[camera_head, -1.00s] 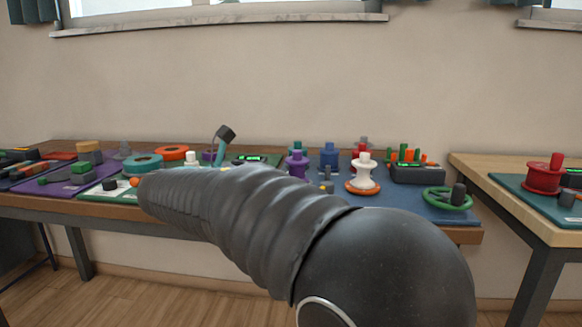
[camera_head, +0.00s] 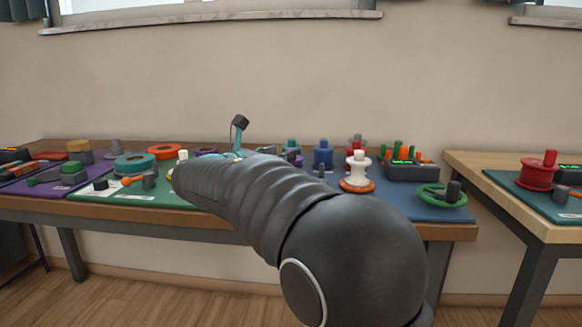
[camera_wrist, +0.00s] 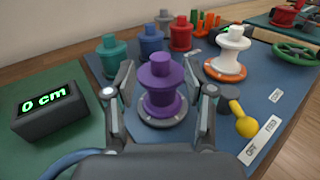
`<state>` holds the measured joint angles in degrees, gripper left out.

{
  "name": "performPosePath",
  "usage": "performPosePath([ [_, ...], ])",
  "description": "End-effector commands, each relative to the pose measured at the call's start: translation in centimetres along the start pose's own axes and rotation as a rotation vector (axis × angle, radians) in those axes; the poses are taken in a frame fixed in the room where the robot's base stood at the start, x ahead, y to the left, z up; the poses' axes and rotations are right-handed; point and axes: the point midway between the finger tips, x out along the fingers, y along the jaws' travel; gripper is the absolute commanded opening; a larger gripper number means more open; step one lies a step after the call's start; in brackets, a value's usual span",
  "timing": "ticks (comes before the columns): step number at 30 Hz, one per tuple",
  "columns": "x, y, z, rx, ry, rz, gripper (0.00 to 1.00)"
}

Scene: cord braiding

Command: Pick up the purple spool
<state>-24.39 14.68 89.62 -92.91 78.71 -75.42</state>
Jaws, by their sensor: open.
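The purple spool (camera_wrist: 161,92) stands upright on a round grey base on the blue mat (camera_wrist: 262,103) in the wrist view. My gripper (camera_wrist: 160,96) is open, with one finger to the left of the spool and one to the right. In the wrist view both fingers look apart from the spool.
Teal (camera_wrist: 112,55), blue (camera_wrist: 151,42) and red (camera_wrist: 181,35) spools stand behind. A white spool (camera_wrist: 234,48) on an orange ring stands back right. A yellow-ended grey piece (camera_wrist: 245,124) lies close right. A display box (camera_wrist: 50,101) sits left.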

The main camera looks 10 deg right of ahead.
Motion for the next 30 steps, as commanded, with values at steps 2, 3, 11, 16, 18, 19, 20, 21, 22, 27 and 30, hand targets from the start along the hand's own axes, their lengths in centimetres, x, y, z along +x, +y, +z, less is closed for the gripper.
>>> performPosePath([
  [2, 1.4, -0.1, 0.0, 0.0, -0.001, -0.004, 0.54],
  [3, 2.0, -0.1, 0.0, 0.0, -0.001, -0.004, 0.54],
  [11, 4.3, -0.1, 0.0, -0.001, 0.0, -0.002, 0.54],
  [16, 4.4, 0.0, 0.0, 0.0, 0.0, -0.001, 0.54],
  [18, 4.4, 0.0, 0.0, 0.0, 0.0, -0.001, 0.51],
  [19, 4.4, 0.0, 0.0, 0.0, 0.0, -0.001, 0.44],
  [20, 4.4, 0.0, 0.0, 0.0, 0.0, -0.001, 0.36],
  [21, 4.4, 0.0, 0.0, 0.0, 0.0, -0.001, 0.26],
  [22, 4.4, 0.0, 0.0, 0.0, 0.0, -0.001, 0.19],
  [27, 4.4, 0.0, 0.0, 0.0, 0.0, -0.001, 0.0],
  [30, 4.4, 0.0, 0.0, 0.0, 0.0, -0.001, 0.0],
])
